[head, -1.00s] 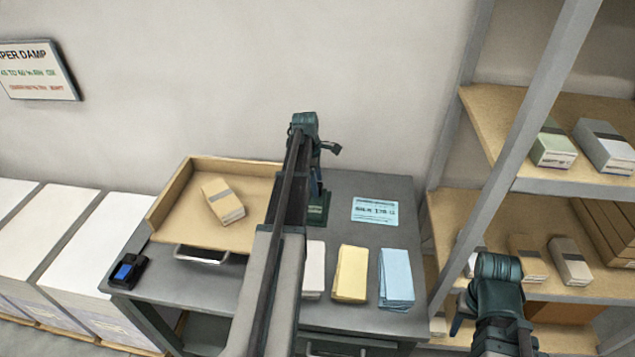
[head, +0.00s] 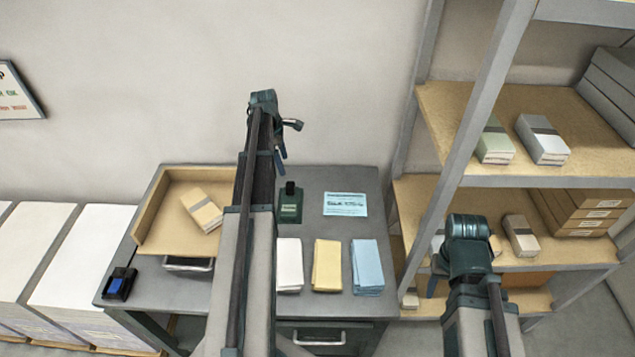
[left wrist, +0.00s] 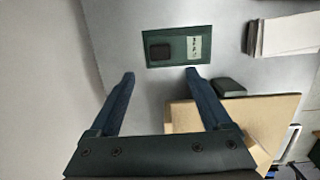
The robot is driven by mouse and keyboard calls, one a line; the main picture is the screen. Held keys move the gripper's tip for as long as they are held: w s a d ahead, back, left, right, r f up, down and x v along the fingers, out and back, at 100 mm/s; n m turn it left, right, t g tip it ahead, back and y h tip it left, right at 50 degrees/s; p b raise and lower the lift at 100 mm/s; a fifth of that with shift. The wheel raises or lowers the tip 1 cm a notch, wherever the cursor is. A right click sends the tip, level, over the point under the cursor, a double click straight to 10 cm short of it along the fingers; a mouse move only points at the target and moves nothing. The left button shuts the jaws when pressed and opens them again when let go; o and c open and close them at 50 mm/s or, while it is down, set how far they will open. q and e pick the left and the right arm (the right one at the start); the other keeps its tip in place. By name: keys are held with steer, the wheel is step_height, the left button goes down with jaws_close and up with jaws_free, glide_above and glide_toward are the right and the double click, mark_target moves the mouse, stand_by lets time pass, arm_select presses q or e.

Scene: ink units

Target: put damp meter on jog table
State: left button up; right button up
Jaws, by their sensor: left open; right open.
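A green device (head: 289,205) with a black part and a pale label, which I take to be the damp meter, sits on the grey worktable. In the left wrist view it (left wrist: 160,62) lies just beyond my fingertips. The jog table (head: 141,222), a tan tray with raised walls, is left of it and holds a banded paper bundle (head: 202,211). My left gripper (head: 283,150) is open and empty, raised above the table's far side. Its fingers also show in the left wrist view (left wrist: 159,74). My right gripper (head: 433,280) is open near the shelf, largely hidden by its wrist.
White (head: 289,265), yellow (head: 327,266) and blue (head: 367,267) paper stacks line the table's front. A blue card (head: 345,204) lies behind them. A black-and-blue device (head: 118,283) sits at the front left corner. A loaded shelf (head: 520,175) stands right. My left arm hides the tray's right side.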

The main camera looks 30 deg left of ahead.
arm_select(q)
steer(key=s+d+m+g, duration=0.1)
steer(key=s+d+m, duration=0.2)
steer(key=d+m, duration=0.75)
steer(key=s+d+m, duration=0.2)
steer(key=d+m, duration=0.1)
steer(key=d, duration=1.5)
steer(key=s+d+m+y, duration=0.2)
steer(key=s+d+m, duration=1.1)
steer(key=d, duration=0.3)
steer(key=shift+s+d+m, duration=0.15)
steer(key=shift+s+m, duration=0.05)
steer(key=shift+m, duration=0.35)
steer(key=shift+f+y, duration=0.1)
steer(key=shift+y, duration=0.2)
